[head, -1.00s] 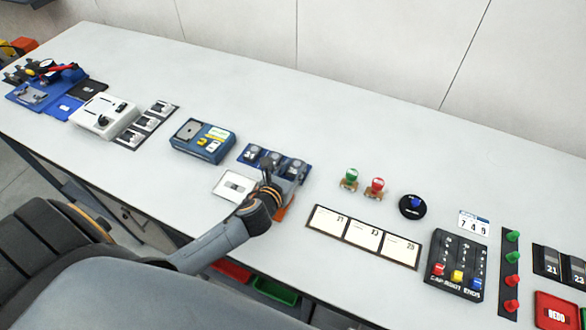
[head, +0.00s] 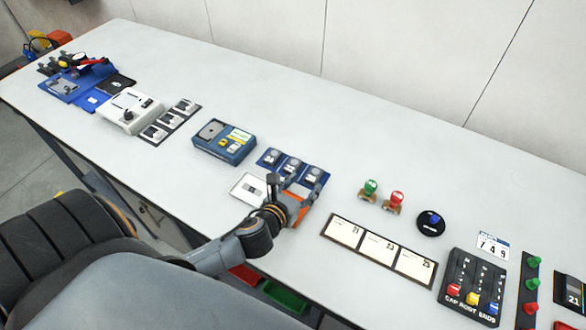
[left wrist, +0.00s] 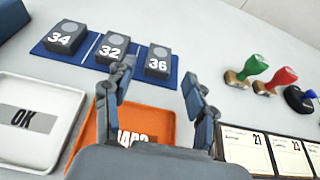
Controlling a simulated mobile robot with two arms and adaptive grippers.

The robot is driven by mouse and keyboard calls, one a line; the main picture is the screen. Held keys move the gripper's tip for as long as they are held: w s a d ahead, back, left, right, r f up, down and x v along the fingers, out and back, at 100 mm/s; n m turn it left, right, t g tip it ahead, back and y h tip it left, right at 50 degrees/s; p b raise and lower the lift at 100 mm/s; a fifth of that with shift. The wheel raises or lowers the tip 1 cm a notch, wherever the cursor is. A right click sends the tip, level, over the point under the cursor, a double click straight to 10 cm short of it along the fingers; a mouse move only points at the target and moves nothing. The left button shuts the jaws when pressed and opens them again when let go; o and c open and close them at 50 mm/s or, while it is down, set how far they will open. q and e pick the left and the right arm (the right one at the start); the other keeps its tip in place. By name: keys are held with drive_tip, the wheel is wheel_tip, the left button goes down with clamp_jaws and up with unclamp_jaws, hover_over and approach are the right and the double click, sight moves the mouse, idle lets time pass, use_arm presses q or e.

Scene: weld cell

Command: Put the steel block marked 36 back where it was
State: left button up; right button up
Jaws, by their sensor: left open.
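The steel block marked 36 (left wrist: 158,62) is dark grey with a round top mark. In the left wrist view it sits upright at the right end of a blue mat (left wrist: 86,59), beside the blocks marked 32 (left wrist: 112,49) and 34 (left wrist: 66,37). In the head view the same blue mat (head: 301,162) shows with its three blocks. My left gripper (left wrist: 157,82) is open, with nothing between its fingers. Its fingertips are on the near side of block 36, apart from it. In the head view my left gripper (head: 292,187) is over the orange tray. My right gripper is not in view.
An orange tray (left wrist: 92,128), its label partly hidden, lies under my left gripper. A white OK tray (left wrist: 62,88) is at its left. Green (head: 370,188) and red (head: 396,200) stamps and a card strip (head: 378,247) are to the right. The back of the bench is clear.

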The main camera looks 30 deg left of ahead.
use_arm(q)
drive_tip(key=v, duration=0.6)
drive_tip(key=shift+s+r+b, duration=0.15)
drive_tip(key=shift+s+b, duration=0.05)
drive_tip(key=shift+b, duration=0.1)
